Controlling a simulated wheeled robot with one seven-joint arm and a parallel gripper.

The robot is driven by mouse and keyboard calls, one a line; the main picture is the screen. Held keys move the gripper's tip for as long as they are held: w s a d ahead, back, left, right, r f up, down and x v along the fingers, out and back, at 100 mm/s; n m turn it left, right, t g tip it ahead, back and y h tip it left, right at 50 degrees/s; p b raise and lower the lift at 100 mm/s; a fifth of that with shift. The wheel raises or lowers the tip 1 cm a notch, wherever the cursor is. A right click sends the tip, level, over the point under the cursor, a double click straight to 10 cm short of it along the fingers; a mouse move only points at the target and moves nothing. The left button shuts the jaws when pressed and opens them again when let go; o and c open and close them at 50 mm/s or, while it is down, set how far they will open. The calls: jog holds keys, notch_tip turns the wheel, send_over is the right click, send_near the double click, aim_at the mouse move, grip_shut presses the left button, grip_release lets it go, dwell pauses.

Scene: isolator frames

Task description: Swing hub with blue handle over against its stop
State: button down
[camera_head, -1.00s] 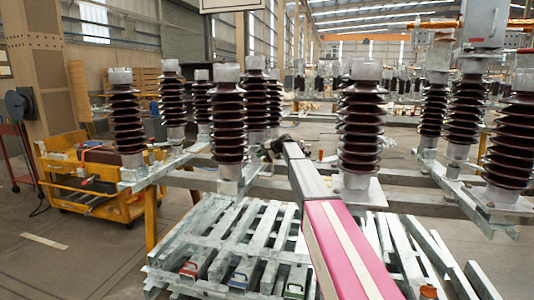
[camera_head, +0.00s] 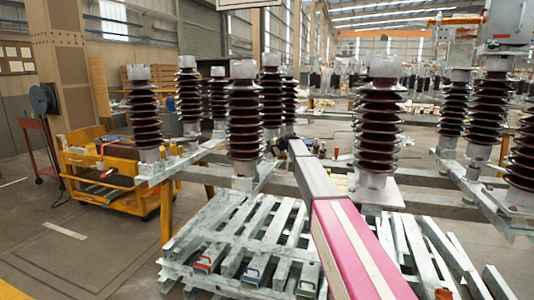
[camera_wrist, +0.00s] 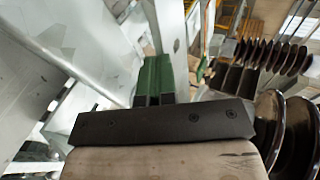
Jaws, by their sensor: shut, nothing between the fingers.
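The blue handle (camera_head: 252,273) is small in the head view, low on the front of the pale slatted metal frame. It sits between a red handle (camera_head: 203,264) and a green handle (camera_head: 306,287). The hub it belongs to and its stop are too small to make out. My gripper (camera_head: 280,144) is at the dark far end of my arm, beyond and above the handles, well apart from them. In the wrist view, the green and dark pieces ahead of the dark bar appear to be my fingers (camera_wrist: 154,76), together and empty. I cannot make out the blue handle there.
Brown ribbed insulators (camera_head: 243,120) stand on metal beams around my arm, with another close on the right (camera_head: 378,125). A yellow cart (camera_head: 105,175) stands at left. The floor (camera_head: 60,250) at lower left is mostly clear.

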jog(key=a+m+t+h, duration=0.1)
jog(key=a, duration=0.1)
jog(key=w+a+m+t+h, duration=0.1)
jog(key=w+a+m+t, duration=0.1)
jog(key=a+m, duration=0.1)
jog(key=shift+a+h, duration=0.35)
jog(key=shift+h, duration=0.05)
jog(key=shift+w+a+t, duration=0.2)
jog(key=shift+w+t, duration=0.1)
jog(key=shift+w+a, duration=0.4)
jog(key=shift+a, duration=0.2)
jog(key=shift+s, duration=0.15)
